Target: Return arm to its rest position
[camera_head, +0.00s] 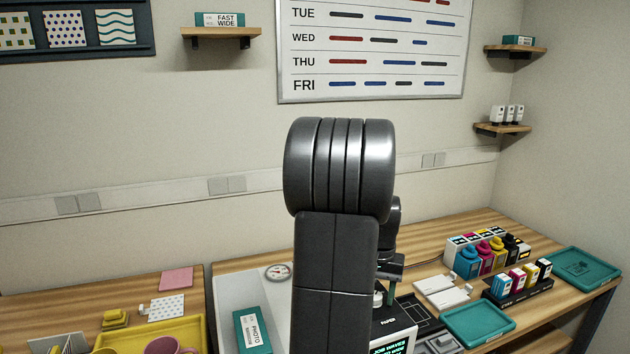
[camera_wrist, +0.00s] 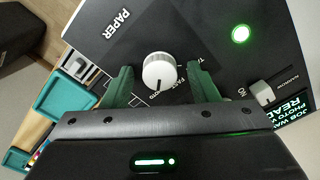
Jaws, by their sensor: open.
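My gripper (camera_wrist: 163,82) is open in the wrist view, with its two green fingers apart. A white round knob (camera_wrist: 160,70) on a dark machine panel (camera_wrist: 205,35) shows between the fingertips. A gap shows on each side of the knob, and nothing is held. In the head view my dark arm (camera_head: 336,250) stands upright in the middle and hides much of the machine. Only a bit of my gripper (camera_head: 388,293) shows to the right of the arm, low over the machine.
A green light (camera_wrist: 240,34) glows on the panel, near a slider (camera_wrist: 262,93) and a lit screen (camera_head: 390,346). Ink bottles (camera_head: 484,252), cartridges (camera_head: 516,280) and a teal tray (camera_head: 478,324) stand right. A yellow tray (camera_head: 190,325) with mugs is left. Air above the bench is open.

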